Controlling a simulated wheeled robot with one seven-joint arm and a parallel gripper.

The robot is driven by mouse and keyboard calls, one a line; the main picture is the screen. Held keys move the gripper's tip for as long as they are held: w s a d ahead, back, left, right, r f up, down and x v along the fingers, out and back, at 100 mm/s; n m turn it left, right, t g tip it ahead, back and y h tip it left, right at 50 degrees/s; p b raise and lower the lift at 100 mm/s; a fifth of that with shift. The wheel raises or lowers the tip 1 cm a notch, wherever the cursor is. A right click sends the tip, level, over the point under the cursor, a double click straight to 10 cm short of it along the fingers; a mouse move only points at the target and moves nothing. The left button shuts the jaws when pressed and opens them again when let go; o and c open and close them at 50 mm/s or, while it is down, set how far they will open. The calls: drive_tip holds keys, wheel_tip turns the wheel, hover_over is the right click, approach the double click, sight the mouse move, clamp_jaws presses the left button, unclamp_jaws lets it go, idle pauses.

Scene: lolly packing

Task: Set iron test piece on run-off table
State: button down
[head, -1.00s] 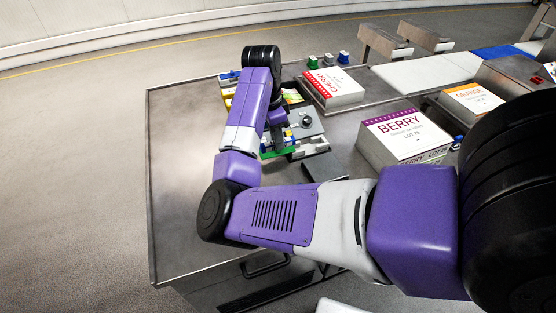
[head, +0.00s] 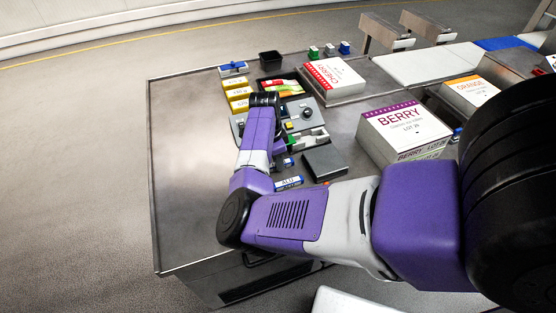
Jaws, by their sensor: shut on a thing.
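My gripper (head: 284,162) points down over the steel table, just left of a dark grey block. My own arm hides most of it. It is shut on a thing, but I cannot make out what. A blue bar with a white label reading ALU (head: 288,184) lies just below the gripper in the picture. I cannot tell whether the two touch. A light holder with a green piece (head: 312,138) is to the right of the gripper. I cannot pick out an iron test piece. The steel table (head: 190,170) has a wide bare surface on the left.
The dark grey block (head: 325,161) is close to the gripper. Yellow boxes (head: 237,93), a black bin (head: 270,62) and a tray of coloured packs (head: 280,86) stand at the back. The CHERRY box (head: 334,78) and BERRY box (head: 404,132) stand to the right.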

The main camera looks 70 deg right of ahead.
drive_tip(key=shift+f, duration=0.15)
drive_tip(key=c, duration=1.3)
unclamp_jaws()
drive_tip(key=shift+o, duration=0.2)
